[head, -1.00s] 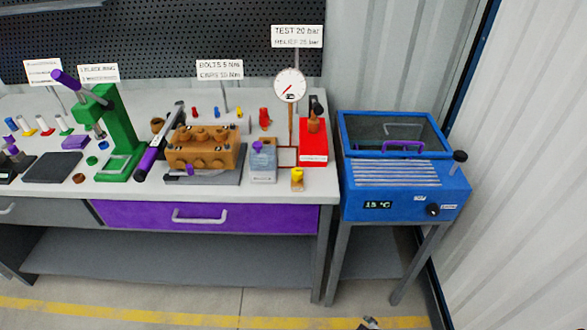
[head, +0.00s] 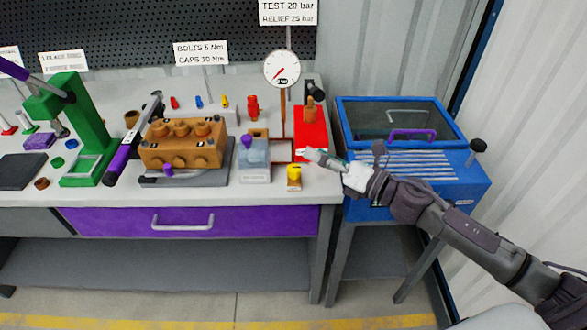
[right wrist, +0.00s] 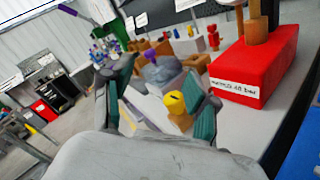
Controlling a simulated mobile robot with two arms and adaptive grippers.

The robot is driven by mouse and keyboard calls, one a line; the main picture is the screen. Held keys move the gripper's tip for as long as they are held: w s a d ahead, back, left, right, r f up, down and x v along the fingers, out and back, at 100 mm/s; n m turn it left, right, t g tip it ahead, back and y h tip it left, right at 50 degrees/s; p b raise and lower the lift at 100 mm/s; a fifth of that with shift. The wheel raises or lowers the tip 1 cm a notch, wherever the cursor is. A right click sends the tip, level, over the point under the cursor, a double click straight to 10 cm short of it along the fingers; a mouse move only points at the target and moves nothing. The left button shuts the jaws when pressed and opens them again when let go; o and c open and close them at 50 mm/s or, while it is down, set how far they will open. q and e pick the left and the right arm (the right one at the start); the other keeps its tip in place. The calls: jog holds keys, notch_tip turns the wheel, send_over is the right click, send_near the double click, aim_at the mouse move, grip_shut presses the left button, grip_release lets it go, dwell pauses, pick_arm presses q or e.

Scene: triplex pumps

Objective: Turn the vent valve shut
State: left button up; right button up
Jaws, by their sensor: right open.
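A small valve with a yellow knob on a brass-coloured body (head: 294,177) stands at the front right of the bench; I take it for the vent valve. In the right wrist view its yellow knob (right wrist: 175,101) has a dark mark on top. My right gripper (head: 314,155) is above and just right of the valve, fingers pointing left. In the right wrist view the gripper (right wrist: 162,98) is open, and the valve shows between its fingers, ahead of them. I cannot tell whether they touch it. My left gripper is not in view.
A red box (head: 312,128) with a brown post stands behind the valve. A grey block with a purple knob (head: 255,165) is left of it. A gauge (head: 282,69) rises behind. The brown pump block (head: 180,145) is farther left; a blue chest (head: 455,181) stands right.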

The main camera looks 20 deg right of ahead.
aim_at(294, 168)
jog(key=s+d+f+n+g, duration=0.2)
jog(key=d+n+g, duration=0.5)
jog(key=n, duration=0.5)
jog(key=shift+g, duration=0.3)
jog(key=p+x, duration=0.1)
jog(key=x, duration=0.3)
jog(key=p+x, duration=0.1)
jog(key=x, duration=0.4)
jog(key=p+x, duration=0.2)
jog(key=x, duration=0.2)
jog(key=shift+w+a+r, duration=0.1)
jog(key=shift+a+r, duration=0.15)
jog(key=shift+a, duration=0.2)
jog(key=shift+w+a+f, duration=0.1)
jog(key=shift+a+f, duration=0.1)
jog(key=shift+a, duration=0.1)
jog(key=shift+c, duration=0.3)
grip_shut()
jog(key=shift+r+y, duration=0.1)
jog(key=shift+y, duration=0.2)
